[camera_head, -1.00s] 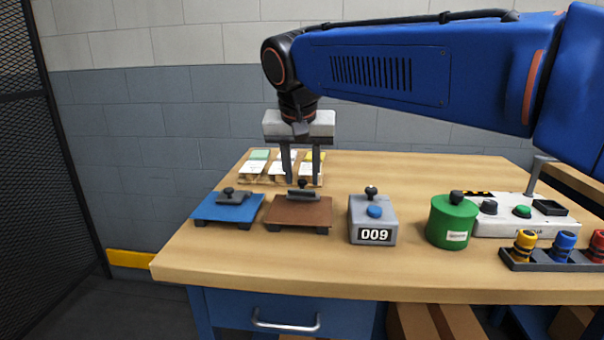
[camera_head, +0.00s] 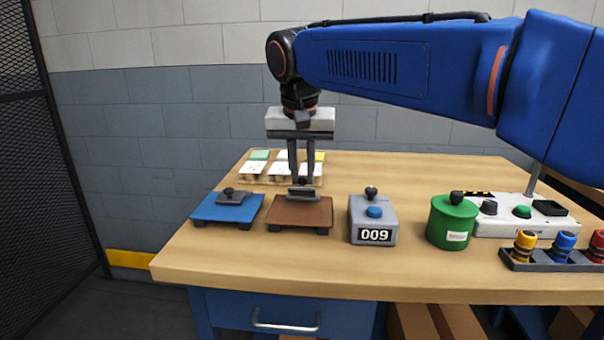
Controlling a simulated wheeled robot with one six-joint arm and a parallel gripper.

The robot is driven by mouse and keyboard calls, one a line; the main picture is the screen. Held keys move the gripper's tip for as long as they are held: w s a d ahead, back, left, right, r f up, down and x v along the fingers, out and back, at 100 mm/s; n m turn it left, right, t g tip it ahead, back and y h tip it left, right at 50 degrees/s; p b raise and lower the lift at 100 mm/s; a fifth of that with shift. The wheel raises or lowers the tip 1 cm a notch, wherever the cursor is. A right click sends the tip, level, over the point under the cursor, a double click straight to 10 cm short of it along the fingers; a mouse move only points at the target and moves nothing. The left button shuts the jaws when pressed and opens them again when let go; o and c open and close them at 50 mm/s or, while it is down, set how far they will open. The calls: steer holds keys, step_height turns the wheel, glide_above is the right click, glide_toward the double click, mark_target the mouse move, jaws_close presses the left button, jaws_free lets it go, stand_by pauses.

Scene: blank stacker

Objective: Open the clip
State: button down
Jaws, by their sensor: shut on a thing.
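A brown clipboard-like plate (camera_head: 299,214) lies on the bench with a dark clip bar (camera_head: 303,194) along its far edge. A small black knob (camera_head: 301,182) stands on top of this clip. My gripper (camera_head: 301,181) points straight down, with its two fingers shut on the knob. The fingertips partly hide the knob and the back of the clip. A blue plate (camera_head: 228,211) to the left has a similar dark clip (camera_head: 234,198) with its own black knob.
A grey box with a blue button (camera_head: 373,225) reading 009, a green canister (camera_head: 452,223), and a white control panel (camera_head: 521,229) stand to the right. A rack (camera_head: 560,261) holds coloured knobs. Cards on a wooden holder (camera_head: 250,181) lie behind. The bench front is clear.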

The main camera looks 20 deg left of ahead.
steer(key=w+g, duration=0.2)
steer(key=g, duration=0.1)
steer(key=shift+w+a+h, duration=0.15)
steer(key=shift+a+h, duration=0.15)
steer(key=shift+h, duration=0.1)
steer(key=shift+w+a+f+g+h, duration=0.15)
steer(key=shift+w+g, duration=0.15)
steer(key=shift+g, duration=0.4)
steer(key=shift+w+g+h, duration=0.15)
steer(key=shift+w+g, duration=0.1)
steer(key=shift+g, duration=0.45)
steer(key=c, duration=1.6)
jaws_free()
steer(key=shift+c, duration=0.2)
